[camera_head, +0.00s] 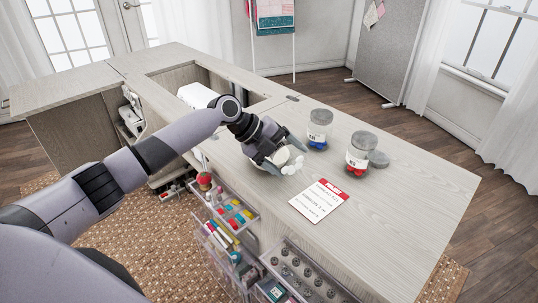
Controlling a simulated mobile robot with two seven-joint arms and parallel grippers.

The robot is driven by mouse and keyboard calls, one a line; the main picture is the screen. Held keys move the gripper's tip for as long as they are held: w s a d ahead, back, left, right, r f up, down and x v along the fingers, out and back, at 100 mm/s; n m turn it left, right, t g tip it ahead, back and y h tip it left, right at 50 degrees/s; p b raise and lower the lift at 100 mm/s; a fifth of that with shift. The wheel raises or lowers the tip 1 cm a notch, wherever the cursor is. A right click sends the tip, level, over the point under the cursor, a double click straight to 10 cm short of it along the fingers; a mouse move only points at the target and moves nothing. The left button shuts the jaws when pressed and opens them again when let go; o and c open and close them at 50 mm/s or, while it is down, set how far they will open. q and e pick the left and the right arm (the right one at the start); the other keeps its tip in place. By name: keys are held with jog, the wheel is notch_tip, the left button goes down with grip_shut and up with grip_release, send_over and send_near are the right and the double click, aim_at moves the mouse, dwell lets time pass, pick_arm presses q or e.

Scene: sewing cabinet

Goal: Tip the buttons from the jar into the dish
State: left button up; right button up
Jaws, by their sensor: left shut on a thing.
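My left gripper (282,153) is above the cabinet top, with its fingers on either side of a white, lobed thing (288,162) that looks like the dish. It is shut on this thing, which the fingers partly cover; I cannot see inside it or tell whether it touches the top. A clear jar with blue contents (319,130) and a grey lid stands upright just right of the gripper. A second clear jar with red contents and a white label (357,153) stands upright farther right. My right gripper is not in view.
A card with a red header (319,200) lies near the front edge. The cabinet top (420,190) is clear to the right. Open drawers (228,222) with sewing supplies stick out below.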

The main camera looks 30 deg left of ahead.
pick_arm(q)
jog(key=shift+w+a+f+h+b, duration=0.1)
jog(key=shift+h+b, duration=0.4)
jog(key=shift+b, duration=0.35)
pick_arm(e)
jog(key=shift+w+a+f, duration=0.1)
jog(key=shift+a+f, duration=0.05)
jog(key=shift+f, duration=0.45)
pick_arm(q)
jog(key=shift+a+r+n+g+h+b, duration=0.1)
jog(key=shift+r+n+g+h+b, duration=0.2)
jog(key=shift+n+g+b, duration=0.15)
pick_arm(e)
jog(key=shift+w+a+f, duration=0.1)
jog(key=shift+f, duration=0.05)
pick_arm(q)
jog(key=shift+w+a+r+n+g+h+b, duration=0.15)
jog(key=shift+a+r+n+h+b, duration=0.2)
jog(key=shift+b, duration=0.35)
jog(key=shift+w+a+r+n+g+h+b, duration=0.15)
jog(key=shift+r+h+b, duration=0.3)
jog(key=shift+b, duration=0.25)
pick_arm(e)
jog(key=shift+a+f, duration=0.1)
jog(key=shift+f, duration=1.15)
pick_arm(q)
jog(key=shift+d, duration=0.1)
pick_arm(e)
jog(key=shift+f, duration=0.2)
